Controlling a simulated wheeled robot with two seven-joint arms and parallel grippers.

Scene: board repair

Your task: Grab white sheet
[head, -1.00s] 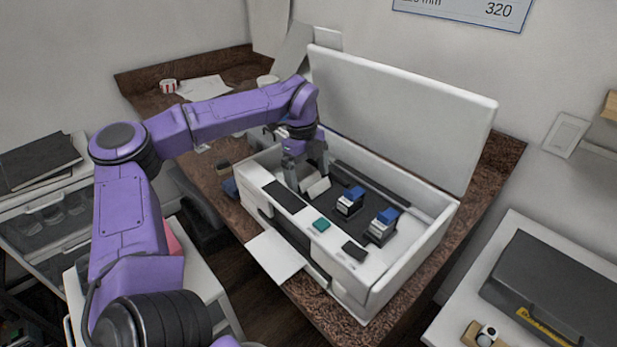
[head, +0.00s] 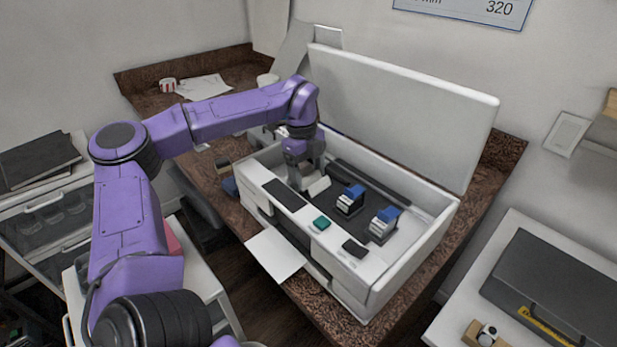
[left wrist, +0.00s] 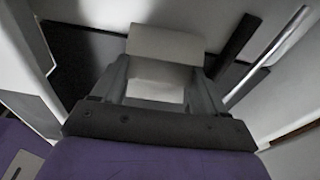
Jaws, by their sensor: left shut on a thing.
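My left gripper (head: 308,179) reaches down into the open white box-shaped machine (head: 372,292). It is shut on a white sheet (left wrist: 165,45), which shows between its two fingers in the left wrist view and sticks out past the fingertips. In the head view the sheet (head: 318,187) shows only as a small pale piece beside the fingers. Its lower edge is partly hidden. Another flat white sheet (head: 274,256) sticks out at the machine's front.
Two blue-topped blocks (head: 350,198) (head: 383,222) stand in the machine to the right of the gripper. The raised white lid (head: 405,115) rises behind. A teal button (head: 321,223) is on the front rim. A dark case (head: 560,295) lies at far right.

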